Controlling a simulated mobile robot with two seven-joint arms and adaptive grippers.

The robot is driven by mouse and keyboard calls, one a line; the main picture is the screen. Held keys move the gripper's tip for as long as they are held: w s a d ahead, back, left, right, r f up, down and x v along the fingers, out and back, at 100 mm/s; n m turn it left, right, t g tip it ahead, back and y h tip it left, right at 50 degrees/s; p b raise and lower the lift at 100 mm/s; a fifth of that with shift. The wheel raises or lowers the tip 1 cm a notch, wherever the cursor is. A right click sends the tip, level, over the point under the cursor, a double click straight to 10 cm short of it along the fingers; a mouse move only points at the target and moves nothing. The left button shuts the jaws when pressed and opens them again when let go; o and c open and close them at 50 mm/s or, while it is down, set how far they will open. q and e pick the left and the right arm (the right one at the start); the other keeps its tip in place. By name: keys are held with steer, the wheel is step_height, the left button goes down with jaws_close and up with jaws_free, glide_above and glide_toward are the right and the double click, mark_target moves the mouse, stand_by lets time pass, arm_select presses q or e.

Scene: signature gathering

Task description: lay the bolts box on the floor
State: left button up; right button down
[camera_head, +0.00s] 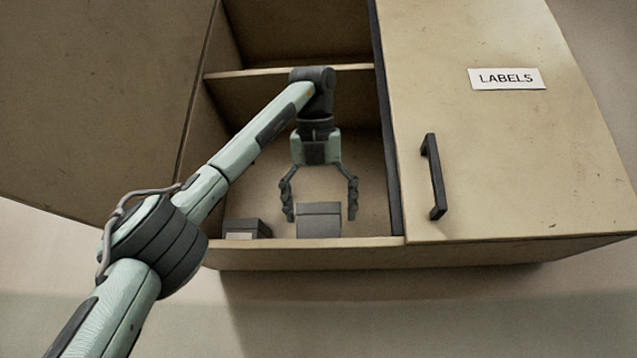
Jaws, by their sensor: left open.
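Two small grey boxes stand on the bottom shelf of the open wall cabinet (300,256). One grey box (319,222) is in the middle of the opening, and a darker grey box (246,228) with a pale label patch is at the left. I cannot read which of them is the bolts box. My left gripper (320,213) is open and points down, its fingers on either side of the middle box. I cannot tell whether the fingers touch it. The floor is not clearly in view. My right gripper is not in view.
A closed door (500,130) marked LABELS, with a black handle (433,177), covers the cabinet's right side. An open door (95,90) stands at the left. An inner shelf (250,72) runs above my gripper. The wall below the cabinet is bare.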

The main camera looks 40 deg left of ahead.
arm_select(q)
steer(key=v, duration=0.7)
steer(key=shift+s+d+r, duration=0.15)
steer(key=shift+s+r, duration=0.1)
steer(key=shift+s, duration=0.05)
